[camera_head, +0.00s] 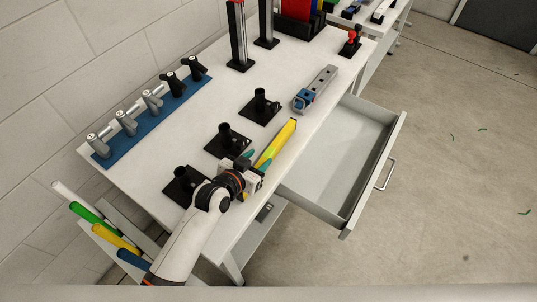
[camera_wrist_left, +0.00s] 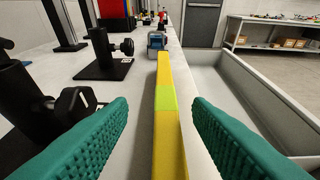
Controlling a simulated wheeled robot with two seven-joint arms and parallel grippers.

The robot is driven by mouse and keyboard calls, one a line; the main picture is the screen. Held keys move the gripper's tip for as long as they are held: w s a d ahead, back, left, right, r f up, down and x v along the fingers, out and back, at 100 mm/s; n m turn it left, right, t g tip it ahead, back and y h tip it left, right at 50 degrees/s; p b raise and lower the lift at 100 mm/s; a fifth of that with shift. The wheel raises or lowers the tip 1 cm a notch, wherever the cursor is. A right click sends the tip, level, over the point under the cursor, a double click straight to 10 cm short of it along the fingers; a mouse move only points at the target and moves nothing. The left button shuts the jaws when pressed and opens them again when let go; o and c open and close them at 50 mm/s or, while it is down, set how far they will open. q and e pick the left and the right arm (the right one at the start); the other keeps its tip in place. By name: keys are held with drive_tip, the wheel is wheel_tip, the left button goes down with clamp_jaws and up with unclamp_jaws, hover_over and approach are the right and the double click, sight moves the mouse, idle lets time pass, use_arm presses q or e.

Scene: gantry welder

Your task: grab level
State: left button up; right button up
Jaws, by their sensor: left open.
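The level (camera_head: 275,145) is a long yellow bar with a bright green middle section, lying along the front edge of the white table. In the left wrist view the level (camera_wrist_left: 166,110) runs away from me between the two teal fingers. My left gripper (camera_head: 257,163) is at the level's near end. In the wrist view the gripper (camera_wrist_left: 160,125) is open, with a gap on each side of the bar. The near end of the level is hidden by the gripper in the head view. My right gripper is not seen.
Black stands (camera_head: 228,140) sit just left of the level. A grey metal tool with a blue part (camera_head: 315,90) lies beyond its far end. An open, empty drawer (camera_head: 345,150) juts out on the right. A blue rack of clamps (camera_head: 155,115) lies at the table's left side.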

sight(268, 153)
use_arm(q)
drive_tip(key=x, duration=0.4)
drive_tip(key=shift+d+f+p, duration=0.1)
drive_tip(key=shift+d+p, duration=0.2)
clamp_jaws()
